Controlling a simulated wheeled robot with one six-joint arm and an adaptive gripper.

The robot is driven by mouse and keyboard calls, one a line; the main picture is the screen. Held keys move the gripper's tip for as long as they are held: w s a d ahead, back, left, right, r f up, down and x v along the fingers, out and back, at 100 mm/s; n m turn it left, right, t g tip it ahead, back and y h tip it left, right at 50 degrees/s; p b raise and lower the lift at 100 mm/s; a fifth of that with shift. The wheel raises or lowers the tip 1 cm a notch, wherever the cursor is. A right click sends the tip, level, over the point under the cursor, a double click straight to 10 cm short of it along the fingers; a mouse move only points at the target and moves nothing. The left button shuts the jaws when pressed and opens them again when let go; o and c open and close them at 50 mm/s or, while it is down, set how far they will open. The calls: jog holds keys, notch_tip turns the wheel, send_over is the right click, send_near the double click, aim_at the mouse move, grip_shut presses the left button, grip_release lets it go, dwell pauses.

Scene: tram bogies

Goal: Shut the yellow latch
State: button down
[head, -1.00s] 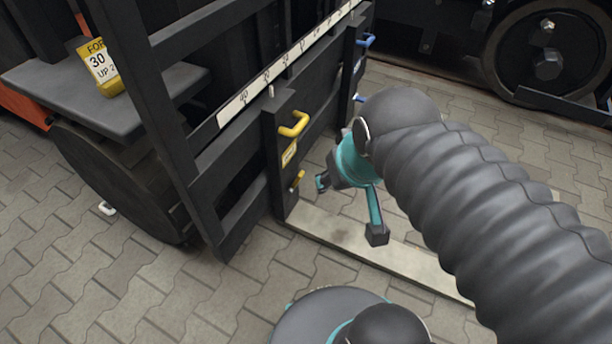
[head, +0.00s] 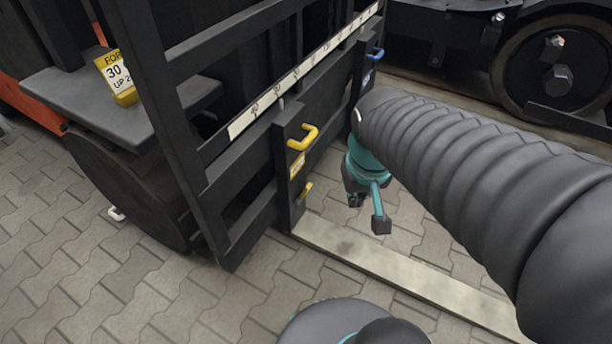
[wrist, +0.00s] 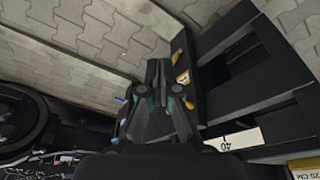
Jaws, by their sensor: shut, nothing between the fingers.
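A yellow handle (head: 303,137) sticks out near the top of a dark upright post (head: 289,165) on the cart's side frame. Below it are a yellow label (head: 297,166) and a small yellow lever (head: 305,190). In the wrist view, the handle (wrist: 190,105), label (wrist: 183,77) and lever (wrist: 176,55) line up just right of my gripper (wrist: 157,66). My teal and dark gripper (head: 368,210) is right of the post in the head view, pointing down, shut and empty. It appears apart from the yellow parts. My arm hides part of it.
A blue handle (head: 376,54) sits on another post farther back. A white marked strip (head: 300,77) runs along the frame. A pale plank (head: 400,275) lies on the paving. A large dark wheel (head: 555,60) stands at back right. Paving at the lower left is clear.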

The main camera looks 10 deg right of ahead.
jog(key=w+d+f+n+h+p, duration=0.2)
jog(key=w+d+f+n+h, duration=0.15)
jog(key=w+d+f, duration=1.45)
jog(key=n+t+y, duration=0.3)
jog(key=n+y, duration=0.4)
jog(key=y, duration=0.3)
send_near(305, 192)
notch_tip(305, 192, up, 5)
jog(key=w, duration=0.1)
jog(key=x, duration=0.6)
jog(key=d+x, duration=0.1)
jog(key=x, duration=0.3)
jog(key=shift+w+f, duration=0.1)
jog(key=shift+f, duration=0.15)
jog(key=shift+b, duration=0.3)
